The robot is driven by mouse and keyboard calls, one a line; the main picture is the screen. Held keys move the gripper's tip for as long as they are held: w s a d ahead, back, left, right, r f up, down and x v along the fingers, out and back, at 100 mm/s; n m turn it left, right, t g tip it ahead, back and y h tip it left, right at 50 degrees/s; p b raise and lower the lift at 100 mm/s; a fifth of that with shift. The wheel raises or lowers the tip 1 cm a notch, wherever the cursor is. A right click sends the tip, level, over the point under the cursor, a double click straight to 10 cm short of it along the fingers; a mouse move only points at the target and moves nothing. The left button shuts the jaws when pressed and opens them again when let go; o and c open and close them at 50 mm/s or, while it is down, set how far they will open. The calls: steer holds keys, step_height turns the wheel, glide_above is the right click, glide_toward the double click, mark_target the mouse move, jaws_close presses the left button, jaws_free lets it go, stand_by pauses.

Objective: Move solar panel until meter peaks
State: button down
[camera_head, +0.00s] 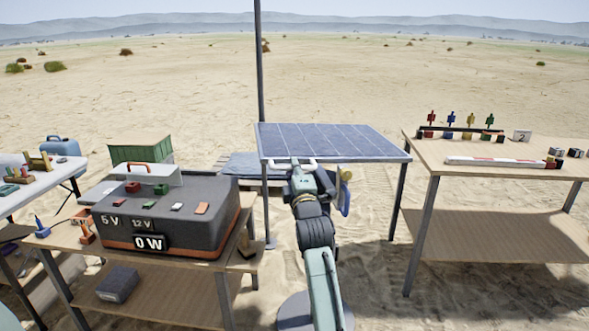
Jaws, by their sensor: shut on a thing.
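The solar panel (335,139) is a dark blue, gridded slab with a pale frame, mounted beside a tall thin pole. It lies nearly flat, seen from slightly above. A white handle (277,164) runs along its near edge. My gripper (301,165) is at that near edge, shut on the handle; my arm hides the fingertips and part of the handle. The meter (149,243) is a black display on the front of a dark grey power box (185,215) at the left. It reads 0 W. Labels 5 V and 12 V show above it.
A wooden table (430,165) on the right bears small colored figures and a red-and-white bar (495,162). A white table (15,203) and a green crate (140,149) stand at the left. Open sand lies beyond the panel.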

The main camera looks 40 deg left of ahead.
steer(key=shift+w+d+r+m, duration=0.15)
steer(key=shift+r+m, duration=0.45)
steer(key=shift+r, duration=0.05)
steer(key=shift+w+d+r+m, duration=0.1)
steer(key=shift+d+r+m, duration=0.05)
steer(key=shift+r+m, duration=0.5)
steer(key=shift+h, duration=0.3)
steer(key=c, duration=1.6)
jaws_free()
steer(key=v, duration=1.2)
steer(key=shift+f, duration=0.15)
